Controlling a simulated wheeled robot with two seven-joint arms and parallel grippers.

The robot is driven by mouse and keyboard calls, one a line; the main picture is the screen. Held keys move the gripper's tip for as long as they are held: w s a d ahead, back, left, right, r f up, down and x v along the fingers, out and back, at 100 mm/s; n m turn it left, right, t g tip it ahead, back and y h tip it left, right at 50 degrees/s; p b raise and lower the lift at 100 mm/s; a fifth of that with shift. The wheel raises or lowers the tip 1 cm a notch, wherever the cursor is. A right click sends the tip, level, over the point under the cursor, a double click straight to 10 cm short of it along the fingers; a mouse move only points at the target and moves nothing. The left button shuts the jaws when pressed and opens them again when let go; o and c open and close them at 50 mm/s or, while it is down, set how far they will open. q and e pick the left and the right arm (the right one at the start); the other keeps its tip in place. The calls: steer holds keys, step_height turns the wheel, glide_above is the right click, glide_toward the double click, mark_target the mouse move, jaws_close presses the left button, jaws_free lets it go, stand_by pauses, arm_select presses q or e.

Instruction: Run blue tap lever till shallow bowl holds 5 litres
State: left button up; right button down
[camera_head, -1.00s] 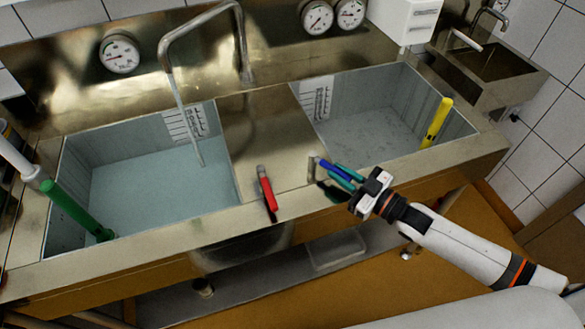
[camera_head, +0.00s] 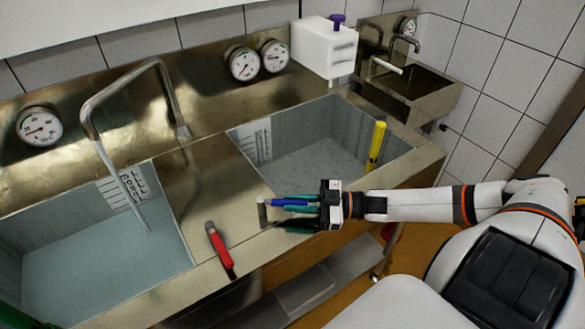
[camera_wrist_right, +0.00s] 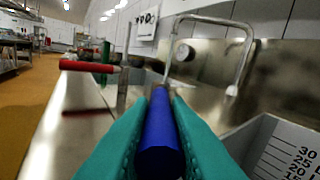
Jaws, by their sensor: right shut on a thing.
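My right gripper (camera_head: 293,204) is shut on the blue tap lever (camera_head: 262,202) at the sink's front edge. In the right wrist view the blue lever (camera_wrist_right: 160,140) lies between the two green fingers. The red lever (camera_head: 219,248) is to its left. The curved spout (camera_head: 120,75) hangs over the left basin, and a thin pale line, seemingly a water stream, runs down from it. The left basin (camera_head: 105,275) holds pale bluish water. The right basin (camera_head: 325,160) looks grey, with no clear water surface. Which basin is the shallow bowl cannot be told. My left gripper is out of view.
Scales are on the walls of the left basin (camera_head: 122,187) and right basin (camera_head: 256,143); the latter's also shows close in the wrist view (camera_wrist_right: 290,160). A yellow handle (camera_head: 376,142) stands in the right basin. Round gauges (camera_head: 244,64) and a white box (camera_head: 324,46) are behind.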

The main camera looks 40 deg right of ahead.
steer(key=c, duration=1.4)
jaws_free()
steer(key=shift+o, duration=0.2)
steer(key=shift+s, duration=0.1)
steer(key=v, duration=1.2)
steer(key=shift+p, duration=0.35)
